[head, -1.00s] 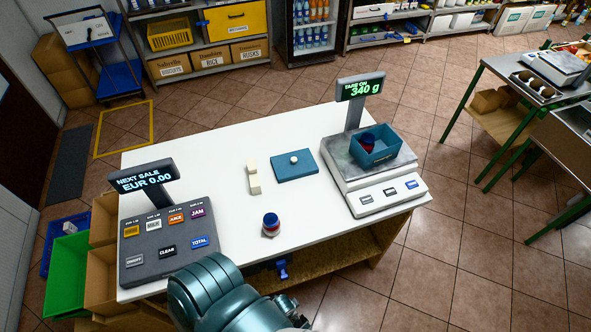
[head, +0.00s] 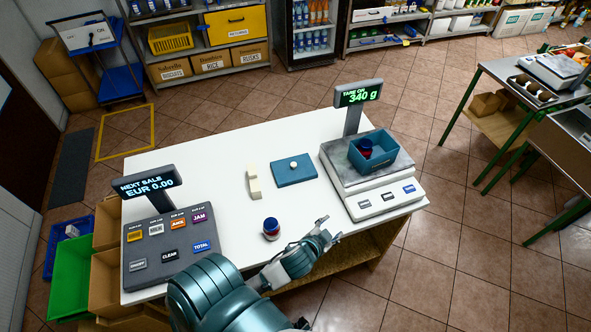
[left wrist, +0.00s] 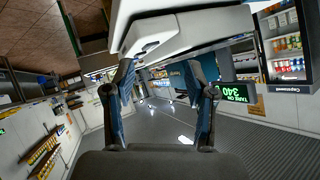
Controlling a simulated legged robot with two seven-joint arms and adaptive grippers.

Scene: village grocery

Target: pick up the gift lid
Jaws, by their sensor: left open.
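The gift lid is a flat blue square with a white knob (head: 303,176), lying on the white counter left of the scale. A matching blue open box (head: 385,163) sits on the scale and holds a dark blue and red jar (head: 365,148). My left gripper (head: 329,230) is at the counter's front edge, in front of the scale and nearer me than the lid. It is open and empty, with its two fingers apart in the left wrist view (left wrist: 162,85). The lid cannot be made out in the left wrist view. My right gripper does not show.
A second jar (head: 271,228) stands just left of my left gripper. A cream block-like piece (head: 253,184) stands left of the lid. The scale (head: 372,186) is at the right, the till (head: 165,245) at the left. The counter (head: 220,160) behind the lid is clear.

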